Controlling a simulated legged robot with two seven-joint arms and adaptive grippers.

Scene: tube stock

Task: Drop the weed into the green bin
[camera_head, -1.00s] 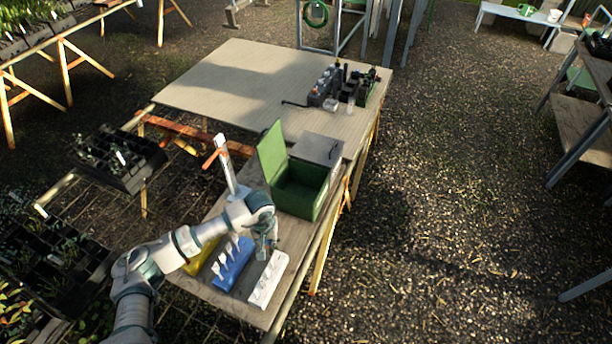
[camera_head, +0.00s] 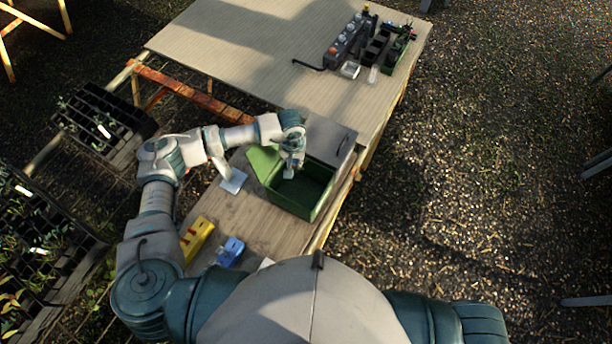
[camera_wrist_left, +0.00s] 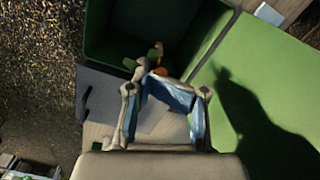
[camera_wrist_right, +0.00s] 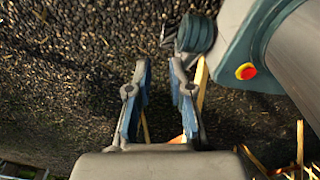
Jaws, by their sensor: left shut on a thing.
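The green bin (camera_head: 322,204) stands open on the workbench, its lid (camera_head: 262,162) tipped back to the left. My left gripper (camera_head: 289,174) is over the bin's opening. In the left wrist view my left gripper (camera_wrist_left: 143,72) is shut on the weed (camera_wrist_left: 157,57), which shows green leaves and an orange-brown part against the dark bin interior (camera_wrist_left: 120,35). In the head view the weed is too small to make out. My right gripper (camera_wrist_right: 158,68) is open and empty over dark gravel in the right wrist view; it does not show in the head view.
A grey lidded box (camera_head: 328,134) adjoins the bin's back. Yellow (camera_head: 197,238) and blue (camera_head: 230,252) holders stand at the near end of the workbench. A larger table (camera_head: 230,60) behind holds bottles and trays. Black seedling trays (camera_head: 100,120) lie at left.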

